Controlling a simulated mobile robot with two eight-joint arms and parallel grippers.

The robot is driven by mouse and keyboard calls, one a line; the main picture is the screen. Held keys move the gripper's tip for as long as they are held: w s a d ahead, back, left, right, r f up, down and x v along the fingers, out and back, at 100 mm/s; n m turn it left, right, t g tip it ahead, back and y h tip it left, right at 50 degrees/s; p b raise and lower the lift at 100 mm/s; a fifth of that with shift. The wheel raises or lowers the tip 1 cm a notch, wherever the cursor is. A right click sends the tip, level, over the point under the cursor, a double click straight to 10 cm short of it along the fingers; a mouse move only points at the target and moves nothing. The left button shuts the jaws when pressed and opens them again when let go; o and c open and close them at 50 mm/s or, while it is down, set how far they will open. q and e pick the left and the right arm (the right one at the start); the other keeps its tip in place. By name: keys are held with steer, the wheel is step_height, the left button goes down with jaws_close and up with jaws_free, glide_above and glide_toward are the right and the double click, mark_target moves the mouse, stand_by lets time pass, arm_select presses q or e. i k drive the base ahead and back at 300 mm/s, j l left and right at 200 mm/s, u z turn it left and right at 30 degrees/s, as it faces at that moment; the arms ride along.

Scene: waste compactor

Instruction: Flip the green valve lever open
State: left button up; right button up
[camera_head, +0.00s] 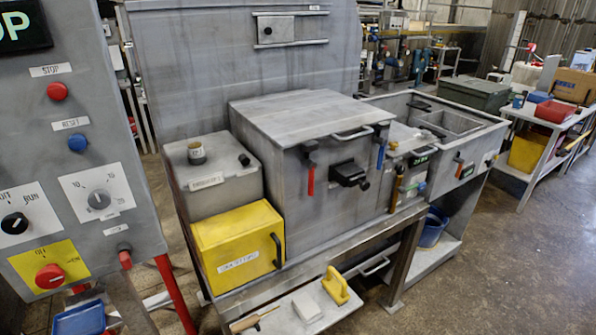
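I cannot pick out a green valve lever with certainty. Several small levers hang on the fronts of the grey machine (280,170): a red-handled lever (311,180), a blue-handled lever (381,154) and an orange-brown one (396,192). A small green-marked plate (420,160) sits on the narrow unit to their right. Further right, the sink-like unit (480,140) carries an orange-red lever (459,165) and another small green-marked plate (466,171). Neither of my grippers shows in this view.
A control panel (130,165) with buttons and dials fills the left side. The floor (500,270) at right is clear.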

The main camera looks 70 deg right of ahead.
mark_target(402, 191)
steer(key=z, duration=2.9)
steer(key=i+l+z, duration=0.15)
steer(key=i+l, duration=0.45)
steer(key=i+l+u, duration=0.15)
steer(key=i+l, duration=0.8)
steer(key=l, duration=0.2)
steer(key=i+l+u, duration=0.1)
steer(key=i+l, duration=0.35)
steer(key=l, duration=0.15)
